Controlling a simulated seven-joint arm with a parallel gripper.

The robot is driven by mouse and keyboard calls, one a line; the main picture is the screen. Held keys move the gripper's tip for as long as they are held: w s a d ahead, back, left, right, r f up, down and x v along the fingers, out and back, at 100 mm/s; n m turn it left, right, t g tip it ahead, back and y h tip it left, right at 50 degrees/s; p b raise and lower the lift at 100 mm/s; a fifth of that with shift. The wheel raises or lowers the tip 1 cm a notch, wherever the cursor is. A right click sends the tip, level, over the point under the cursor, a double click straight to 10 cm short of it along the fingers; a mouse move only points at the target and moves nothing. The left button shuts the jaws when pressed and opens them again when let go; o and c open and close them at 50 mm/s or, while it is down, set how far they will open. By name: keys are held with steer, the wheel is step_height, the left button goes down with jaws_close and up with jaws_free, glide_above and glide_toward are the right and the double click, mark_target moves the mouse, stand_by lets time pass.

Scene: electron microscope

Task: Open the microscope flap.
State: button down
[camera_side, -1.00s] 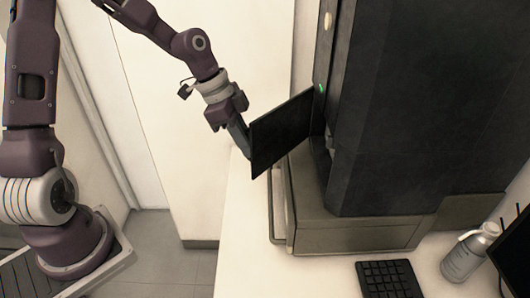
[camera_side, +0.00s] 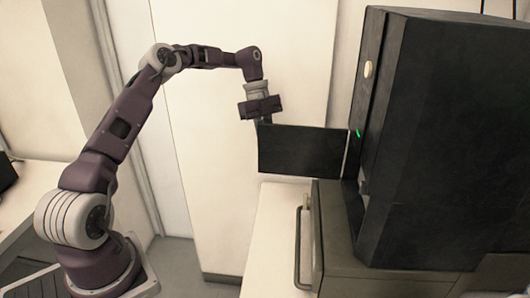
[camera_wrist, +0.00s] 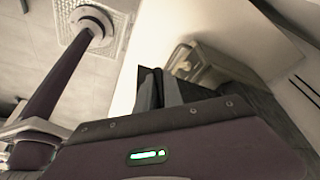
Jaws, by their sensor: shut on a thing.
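The microscope (camera_side: 430,140) is a tall black cabinet at the right of the side view. Its flap (camera_side: 304,152) is a flat dark panel that stands swung out to the left from the cabinet's front, with its hinge side at the cabinet. My gripper (camera_side: 264,121) is at the flap's outer upper corner, pointing down, and is shut on the flap there. In the wrist view the two grey fingers of my gripper (camera_wrist: 158,92) are close together with dark material at their tips. The fingertips' exact contact is too small to see in the side view.
A grey-brown base (camera_side: 375,235) with a metal handle (camera_side: 299,245) stands under the cabinet on a white table (camera_side: 268,225). A pale wall or door panel (camera_side: 235,190) is behind the flap. The space left of the flap, towards my arm's base, is clear.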

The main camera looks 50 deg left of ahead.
steer(key=shift+w+a, duration=0.35)
steer(key=shift+w, duration=0.4)
steer(key=shift+w+a, duration=0.35)
steer(key=shift+w, duration=0.35)
steer(key=c, duration=1.5)
jaws_free()
steer(key=shift+s, duration=0.1)
